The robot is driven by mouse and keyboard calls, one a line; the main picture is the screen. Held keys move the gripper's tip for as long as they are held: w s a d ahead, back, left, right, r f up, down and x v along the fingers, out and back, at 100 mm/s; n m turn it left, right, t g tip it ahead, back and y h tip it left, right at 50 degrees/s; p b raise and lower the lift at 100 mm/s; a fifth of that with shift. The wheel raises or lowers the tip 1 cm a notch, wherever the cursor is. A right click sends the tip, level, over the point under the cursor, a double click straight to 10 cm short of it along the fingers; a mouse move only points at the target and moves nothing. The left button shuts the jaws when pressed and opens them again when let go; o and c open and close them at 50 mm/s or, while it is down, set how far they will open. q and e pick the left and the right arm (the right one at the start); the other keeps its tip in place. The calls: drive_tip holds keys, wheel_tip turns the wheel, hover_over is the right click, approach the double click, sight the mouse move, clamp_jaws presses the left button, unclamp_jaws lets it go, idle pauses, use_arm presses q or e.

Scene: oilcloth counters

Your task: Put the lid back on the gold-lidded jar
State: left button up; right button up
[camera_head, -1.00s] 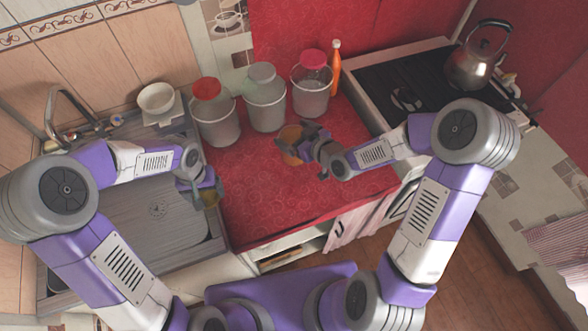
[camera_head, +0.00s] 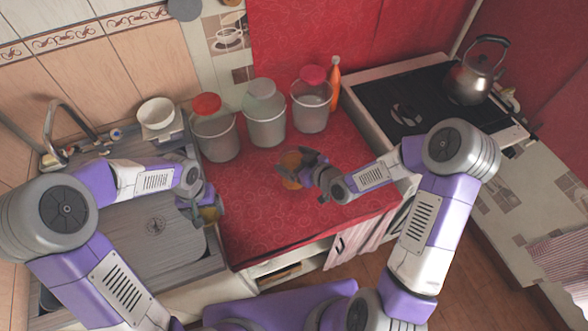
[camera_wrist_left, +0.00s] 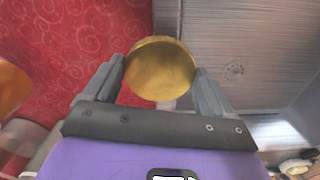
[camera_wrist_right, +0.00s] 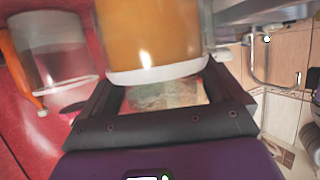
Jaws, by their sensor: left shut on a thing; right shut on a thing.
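My left gripper (camera_head: 207,210) is shut on the round gold lid (camera_wrist_left: 160,70), which sits between its fingertips in the left wrist view. In the head view it is over the edge between the sink and the red counter. My right gripper (camera_head: 305,168) is shut on the jar (camera_head: 291,165) with amber contents, over the red counter. Lid and jar are apart, the lid to the left. I cannot tell whether the jar touches the counter.
Three pale canisters with red (camera_head: 206,104), grey (camera_head: 262,89) and pink (camera_head: 313,75) lids stand along the back of the red counter (camera_head: 260,215). An orange bottle (camera_head: 334,82) is beside them. A stove with a kettle (camera_head: 473,78) is right; a sink and white bowl (camera_head: 157,112) are left.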

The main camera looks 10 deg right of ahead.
idle(0.3)
use_arm(q)
drive_tip(key=shift+f+b, duration=0.3)
drive_tip(key=shift+f, duration=0.05)
use_arm(e)
drive_tip(key=shift+w+f, duration=0.1)
drive_tip(key=shift+f, duration=1.75)
drive_tip(key=shift+r, duration=0.1)
use_arm(q)
drive_tip(key=shift+f, duration=0.2)
use_arm(e)
drive_tip(key=shift+f, duration=0.2)
drive_tip(key=o, duration=1.7)
use_arm(q)
drive_tip(key=shift+r, duration=0.1)
